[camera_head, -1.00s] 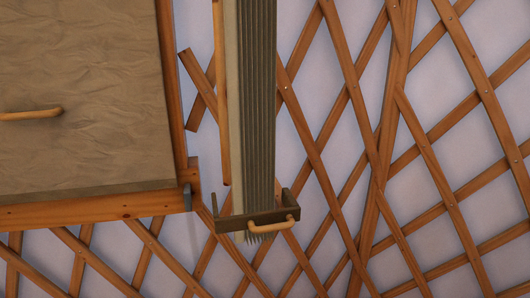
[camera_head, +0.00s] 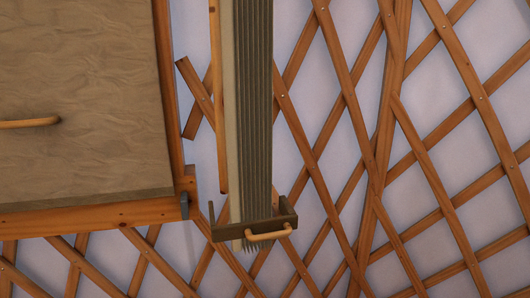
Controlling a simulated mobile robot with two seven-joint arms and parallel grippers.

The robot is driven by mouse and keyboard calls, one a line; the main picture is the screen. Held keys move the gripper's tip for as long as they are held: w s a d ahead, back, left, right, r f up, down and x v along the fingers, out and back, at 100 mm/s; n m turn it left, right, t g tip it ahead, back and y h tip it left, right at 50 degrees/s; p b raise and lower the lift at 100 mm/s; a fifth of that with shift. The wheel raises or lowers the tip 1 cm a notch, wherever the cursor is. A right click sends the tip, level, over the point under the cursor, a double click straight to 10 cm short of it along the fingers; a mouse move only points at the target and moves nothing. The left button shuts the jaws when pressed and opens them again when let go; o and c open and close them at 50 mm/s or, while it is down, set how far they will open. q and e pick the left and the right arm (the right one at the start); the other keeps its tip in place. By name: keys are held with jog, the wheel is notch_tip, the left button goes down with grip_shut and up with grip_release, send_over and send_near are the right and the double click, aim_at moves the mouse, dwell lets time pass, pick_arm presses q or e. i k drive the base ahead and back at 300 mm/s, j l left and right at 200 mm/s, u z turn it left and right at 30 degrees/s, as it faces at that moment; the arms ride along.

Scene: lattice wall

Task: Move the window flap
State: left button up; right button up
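A grey-brown wrinkled flap (camera_head: 85,95) fills a wooden frame (camera_head: 95,217) at the upper left. A wooden handle (camera_head: 30,123) sits on the flap near the left edge of the view. A folded, pleated grey-green strip (camera_head: 257,120) hangs vertically right of the frame. Its lower end sits in a dark bracket (camera_head: 228,232) with a curved wooden handle (camera_head: 268,237). I cannot tell which of these is the window flap. Neither gripper is in view.
A crossed wooden lattice (camera_head: 400,110) over a pale wall covers the right side and the area under the frame. A small grey fitting (camera_head: 184,205) sits at the frame's lower right corner. No arm shows in the view.

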aim_at(82, 123)
jog(key=j+u, duration=0.1)
jog(key=u, duration=1.25)
